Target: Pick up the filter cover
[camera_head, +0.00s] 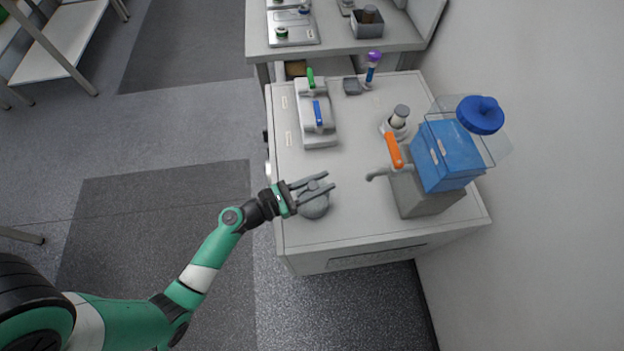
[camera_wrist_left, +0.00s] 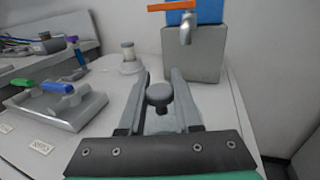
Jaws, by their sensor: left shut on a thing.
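The filter cover looks like a grey dome (camera_head: 314,208) with a round knob on top, near the front left edge of the white cabinet top. In the left wrist view its dark knob (camera_wrist_left: 159,94) shows between the two fingers. My left gripper (camera_head: 331,181) reaches in from the left over the dome and is shut on the cover at its knob. The fingers hide part of the dome. I cannot tell whether the dome touches the surface. My right gripper is in neither view.
A grey machine (camera_head: 424,194) with a blue tank (camera_head: 447,155), orange lever (camera_head: 394,150) and spout stands to the right. A grey-capped container (camera_head: 398,117) stands behind. A tray with green and blue handles (camera_head: 316,125) lies at the back left. The surface between is clear.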

